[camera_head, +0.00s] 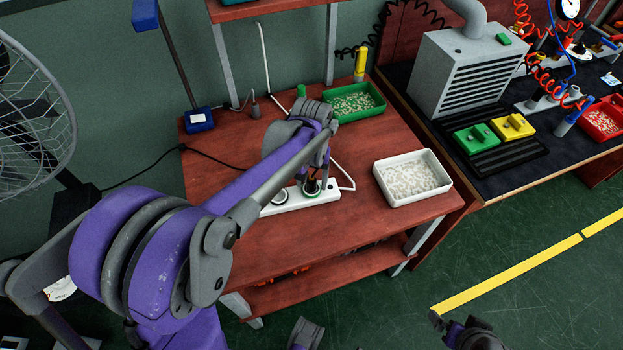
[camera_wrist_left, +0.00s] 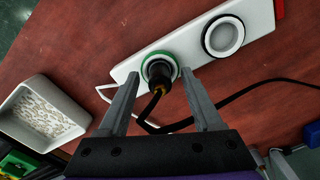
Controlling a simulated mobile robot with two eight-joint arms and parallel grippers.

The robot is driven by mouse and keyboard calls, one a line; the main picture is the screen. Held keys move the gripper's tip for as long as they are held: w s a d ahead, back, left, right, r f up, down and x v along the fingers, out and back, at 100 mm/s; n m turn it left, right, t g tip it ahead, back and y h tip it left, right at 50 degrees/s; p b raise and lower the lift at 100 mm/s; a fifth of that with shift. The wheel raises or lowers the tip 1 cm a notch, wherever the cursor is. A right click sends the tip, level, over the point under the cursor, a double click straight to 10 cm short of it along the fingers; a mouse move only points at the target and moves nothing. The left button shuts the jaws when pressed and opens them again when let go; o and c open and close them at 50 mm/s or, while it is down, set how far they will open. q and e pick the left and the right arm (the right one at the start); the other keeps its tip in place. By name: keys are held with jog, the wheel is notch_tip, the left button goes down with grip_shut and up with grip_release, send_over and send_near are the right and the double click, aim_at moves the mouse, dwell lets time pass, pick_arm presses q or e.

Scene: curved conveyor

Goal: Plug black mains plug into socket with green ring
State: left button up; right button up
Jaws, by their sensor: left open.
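The white power strip (camera_head: 325,196) lies on the red-brown bench; it also shows in the left wrist view (camera_wrist_left: 194,47). The black mains plug (camera_wrist_left: 160,71) stands upright at the socket with the green ring (camera_wrist_left: 144,62). It looks inserted, but its depth cannot be told. Its cord loops towards the gripper, then runs right. The neighbouring socket with a black ring (camera_wrist_left: 223,36) is empty. My left gripper (camera_wrist_left: 159,76) is open, its fingers on either side of the plug with gaps visible. In the head view, my arm partly hides the strip. Dark parts of my right arm show at the bottom edge, its jaws unclear.
A white tray of pale pieces (camera_head: 447,186) stands right of the strip. A green tray (camera_head: 381,105), a yellow bottle (camera_head: 360,66) and a blue lamp base (camera_head: 199,120) stand at the back. The bench front is clear. A wire fan guard (camera_head: 35,110) is at the left.

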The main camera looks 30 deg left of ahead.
aim_at(312, 180)
pick_arm(q)
notch_tip(312, 180, up, 11)
jog(key=p, duration=0.1)
dwell(0.5)
jog(key=shift+f, duration=0.1)
jog(key=s+d+m+t+p, duration=0.2)
jog(key=s+d+p, duration=0.1)
jog(key=s, duration=0.4)
jog(key=s+d+m+t+p, duration=0.2)
jog(key=s+d+t+p, duration=0.1)
jog(key=s, duration=0.5)
jog(key=shift+s+d+p, duration=0.25)
jog(key=shift+d+p, duration=0.15)
jog(key=shift+p, duration=0.3)
jog(key=shift+f, duration=0.1)
